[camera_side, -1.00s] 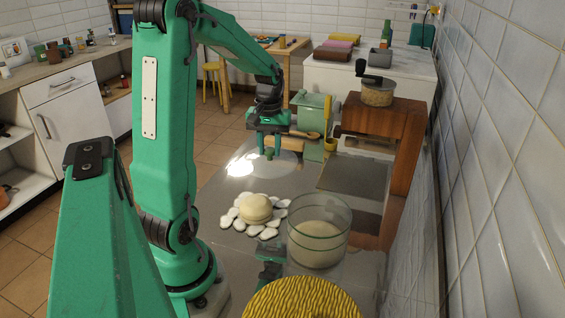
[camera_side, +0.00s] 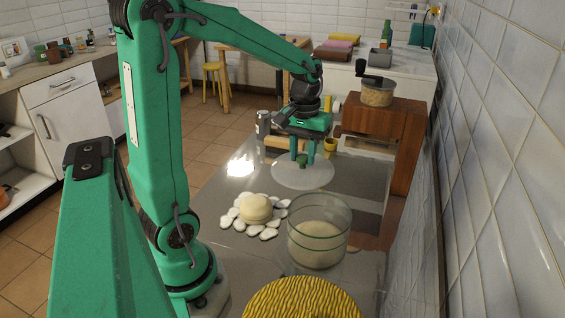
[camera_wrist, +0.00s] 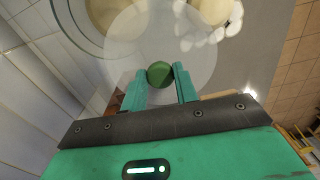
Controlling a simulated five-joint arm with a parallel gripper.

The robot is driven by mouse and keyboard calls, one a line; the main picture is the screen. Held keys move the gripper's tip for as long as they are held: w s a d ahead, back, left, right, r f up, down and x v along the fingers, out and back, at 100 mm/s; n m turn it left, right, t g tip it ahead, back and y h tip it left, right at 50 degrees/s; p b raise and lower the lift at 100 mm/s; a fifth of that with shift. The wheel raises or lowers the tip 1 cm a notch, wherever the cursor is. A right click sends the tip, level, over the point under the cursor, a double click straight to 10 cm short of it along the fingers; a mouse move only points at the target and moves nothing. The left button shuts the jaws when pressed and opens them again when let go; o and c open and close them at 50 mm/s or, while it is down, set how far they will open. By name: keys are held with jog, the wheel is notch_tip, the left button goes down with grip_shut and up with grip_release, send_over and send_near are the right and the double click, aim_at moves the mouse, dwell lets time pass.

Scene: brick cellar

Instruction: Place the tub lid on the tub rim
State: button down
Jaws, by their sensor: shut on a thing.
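The tub lid (camera_side: 302,175) is a clear, pale disc with a green knob (camera_wrist: 159,76) at its middle. My gripper (camera_side: 302,156) is shut on the knob, and the lid hangs below the fingers over the worktop, roughly level. The tub (camera_side: 345,237) is a clear glass cylinder holding pale dough, with its rim open. It stands nearer the side camera than the lid, and the two look apart there. In the wrist view, the tub (camera_wrist: 76,37) is at the top left, and the lid's edge overlaps it in the picture.
A pale round bun (camera_side: 256,208) sits on white pebbles (camera_side: 268,234) left of the tub. A yellow ribbed round object (camera_side: 303,299) is in front. A tiled wall borders the right.

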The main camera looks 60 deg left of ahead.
aim_at(322, 180)
jog(key=s+d+r+m, duration=0.2)
jog(key=d, duration=0.5)
jog(key=s+d+r+m, duration=0.2)
jog(key=s+d, duration=0.1)
jog(key=d, duration=0.4)
jog(key=s+d+r+m, duration=0.2)
jog(key=d+r, duration=0.1)
jog(key=d, duration=0.4)
jog(key=w+a+f, duration=0.2)
jog(key=a, duration=0.1)
jog(key=w+a+f, duration=0.2)
jog(key=a+f, duration=0.1)
jog(key=a, duration=0.1)
jog(key=w+a+f, duration=0.1)
jog(key=a+f, duration=0.1)
jog(key=a, duration=0.1)
jog(key=shift+w+a+f, duration=0.15)
jog(key=shift+w+f, duration=0.1)
jog(key=shift+w, duration=0.15)
jog(key=shift+f, duration=0.1)
jog(key=shift+f, duration=1.9)
jog(key=shift+f, duration=0.1)
jog(key=c, duration=1.1)
grip_release()
